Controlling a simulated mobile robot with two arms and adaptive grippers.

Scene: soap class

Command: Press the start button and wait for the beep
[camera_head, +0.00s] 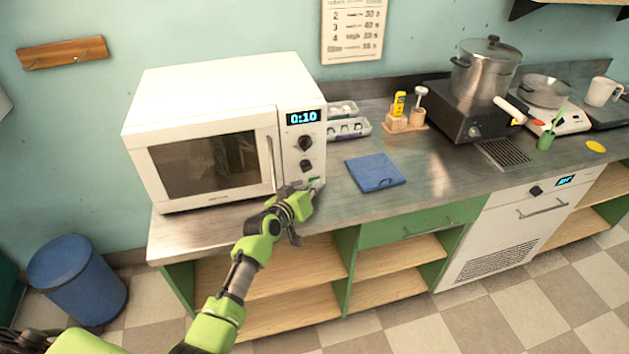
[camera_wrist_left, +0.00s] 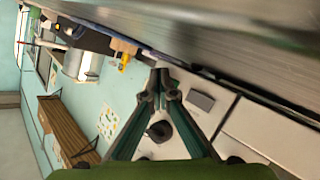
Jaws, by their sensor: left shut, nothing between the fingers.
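The white microwave (camera_head: 225,85) stands on the left of the steel counter, its door shut and its lit display (camera_head: 303,116) reading 0:10. Two dark knobs (camera_head: 305,142) sit below the display. My left gripper (camera_head: 312,184) is shut and empty at the bottom of the control panel, covering part of it. A small green patch shows at its fingertips; I cannot tell if it is the start button or if they touch it. In the left wrist view the shut fingertips (camera_wrist_left: 160,72) are near the white panel, with a dark knob (camera_wrist_left: 158,131) and a grey rectangle (camera_wrist_left: 201,101) beyond.
A blue mat (camera_head: 375,172) lies right of the microwave. An egg tray (camera_head: 348,128), a wooden holder (camera_head: 404,122) with a yellow thermometer-like tool, and a steel pot (camera_head: 485,68) on a burner stand farther back. A blue bin (camera_head: 77,278) stands on the floor at left.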

